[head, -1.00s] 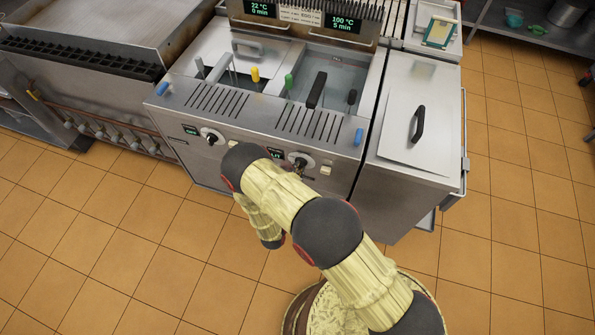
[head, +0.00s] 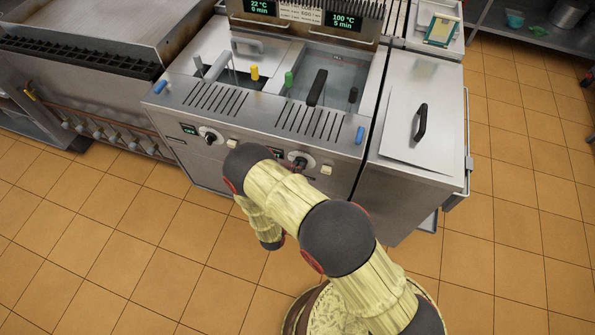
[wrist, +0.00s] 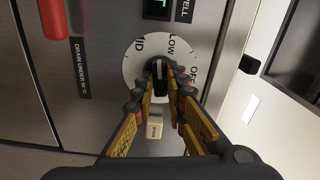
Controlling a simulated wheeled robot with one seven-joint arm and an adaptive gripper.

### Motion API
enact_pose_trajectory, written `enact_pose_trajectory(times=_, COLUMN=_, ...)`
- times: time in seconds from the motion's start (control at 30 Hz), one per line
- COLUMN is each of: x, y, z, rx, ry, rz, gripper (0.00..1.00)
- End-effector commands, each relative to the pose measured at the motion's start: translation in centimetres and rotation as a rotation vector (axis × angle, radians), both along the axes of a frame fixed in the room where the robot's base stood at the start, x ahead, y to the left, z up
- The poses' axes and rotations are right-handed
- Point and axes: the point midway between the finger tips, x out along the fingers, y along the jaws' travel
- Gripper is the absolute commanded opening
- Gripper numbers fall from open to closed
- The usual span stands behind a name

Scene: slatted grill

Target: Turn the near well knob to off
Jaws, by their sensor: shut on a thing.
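The well knob (wrist: 160,68) is black with a pale mark, on a round white dial (wrist: 137,70) lettered MID, LOW and OFF. In the wrist view my gripper (wrist: 161,86) is shut on the knob, one finger on each side. The knob's bar lies roughly upright in that view, its upper end between MID and LOW; the fingers hide its lower part. In the head view the same dial (head: 303,159) shows on the right of the fryer front, just past my arm, which hides most of my gripper.
A second knob (head: 209,138) is further left on the fryer front. A pale switch (wrist: 154,128) is beside the held dial. A red handle (wrist: 52,18) is at the wrist view's upper left. Tiled floor (head: 130,240) in front is clear.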

Motion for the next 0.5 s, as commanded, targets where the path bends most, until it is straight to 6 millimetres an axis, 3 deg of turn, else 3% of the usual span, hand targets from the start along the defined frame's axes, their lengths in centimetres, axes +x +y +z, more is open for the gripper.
enact_pose_trajectory(times=0.5, x=-0.07, y=-0.08, z=-0.22, rx=0.460, ry=-0.164, rz=-0.001, gripper=0.00)
